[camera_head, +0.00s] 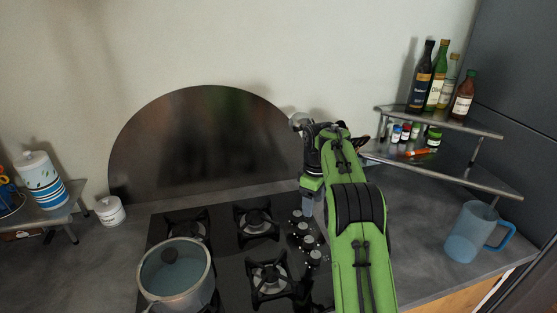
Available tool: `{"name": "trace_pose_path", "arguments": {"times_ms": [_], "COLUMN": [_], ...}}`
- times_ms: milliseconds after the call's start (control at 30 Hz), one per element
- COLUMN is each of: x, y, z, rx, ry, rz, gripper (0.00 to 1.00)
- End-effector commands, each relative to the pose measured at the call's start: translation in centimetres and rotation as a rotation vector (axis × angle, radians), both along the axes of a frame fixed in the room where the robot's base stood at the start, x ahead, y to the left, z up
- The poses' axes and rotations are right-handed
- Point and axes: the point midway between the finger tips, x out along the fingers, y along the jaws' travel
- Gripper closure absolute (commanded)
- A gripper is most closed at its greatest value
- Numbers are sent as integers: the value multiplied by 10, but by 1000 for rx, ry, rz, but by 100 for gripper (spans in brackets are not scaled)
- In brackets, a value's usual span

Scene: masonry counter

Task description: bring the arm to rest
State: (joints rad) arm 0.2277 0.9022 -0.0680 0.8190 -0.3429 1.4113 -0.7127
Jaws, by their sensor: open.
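My green and black arm (352,225) reaches forward from the bottom of the view over the right side of the stove. Its wrist is bent down near the back wall. My gripper (307,206) points down above the back right of the black stove top (222,232), close to the knobs (304,232). It is small and partly dark here. It is open, and I see nothing held in it. Part of the stove and counter is hidden behind the arm.
A lidded pot (176,272) stands at the stove's front left. A metal two-tier shelf (470,180) with bottles (437,78) and small jars is right of the arm. A blue jug (472,232) stands on the counter (420,262). A white lidded jar (110,211) is at left.

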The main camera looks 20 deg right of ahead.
Motion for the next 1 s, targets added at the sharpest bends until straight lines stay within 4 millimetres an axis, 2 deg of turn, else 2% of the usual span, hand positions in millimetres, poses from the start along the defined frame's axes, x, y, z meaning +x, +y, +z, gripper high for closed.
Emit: {"name": "trace_pose_path", "arguments": {"times_ms": [67,133,233,300,400,533,667,800,900,1000], "x": [-1,-8,-31,-55,-95,-155,-221,-290,-328,-349], "y": [2,9,27,41,61,83,99,109,110,110], "z": [5,23,65,94,126,152,159,144,126,110], "rx": [1,4,18,32,52,82,115,151,174,188], "ry": [-6,-25,-80,-120,-177,-247,-317,-389,-431,-457], "rz": [-7,-36,-117,-186,-281,-400,-514,-632,-701,-748], "gripper": [37,37,37,37,37,37,37,37,37,37]}}
